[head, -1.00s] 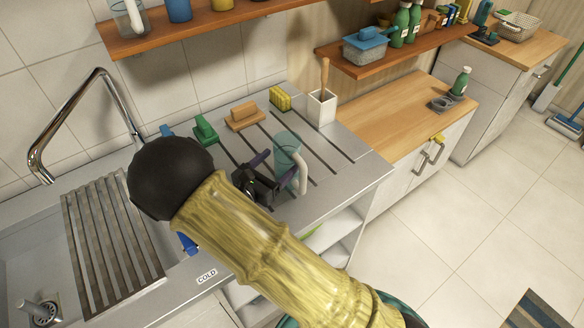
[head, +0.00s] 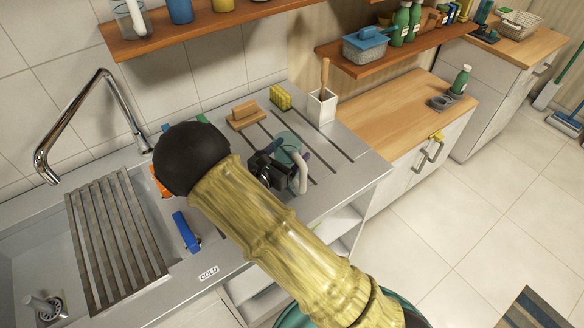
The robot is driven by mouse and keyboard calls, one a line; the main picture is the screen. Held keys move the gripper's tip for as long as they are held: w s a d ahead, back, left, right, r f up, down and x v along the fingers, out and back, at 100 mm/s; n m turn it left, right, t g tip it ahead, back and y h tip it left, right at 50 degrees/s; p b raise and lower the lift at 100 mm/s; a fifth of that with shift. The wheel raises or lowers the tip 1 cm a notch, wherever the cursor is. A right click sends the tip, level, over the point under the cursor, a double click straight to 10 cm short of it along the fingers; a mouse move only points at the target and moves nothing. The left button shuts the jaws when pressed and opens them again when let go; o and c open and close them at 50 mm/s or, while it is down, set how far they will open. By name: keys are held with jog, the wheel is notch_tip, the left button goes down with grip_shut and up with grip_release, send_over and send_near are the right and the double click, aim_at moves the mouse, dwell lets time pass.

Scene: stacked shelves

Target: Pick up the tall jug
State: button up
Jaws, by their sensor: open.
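The tall jug (head: 286,141) is translucent teal with a pale curved handle. It stands on the ribbed steel drainboard, and its handle points towards the front right. The other finger is mostly hidden. I cannot tell whether the fingers touch the jug. My arm hides part of the drainboard and the sink edge.
A wooden shelf (head: 205,24) hangs above. A blue object (head: 186,230) lies by the sink. The wooden counter (head: 395,105) at right is mostly clear.

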jog(key=shift+a, duration=0.15)
jog(key=c, duration=0.8)
notch_tip(320, 180, up, 10)
jog(key=shift+r+b, duration=0.1)
jog(key=shift+b, duration=0.45)
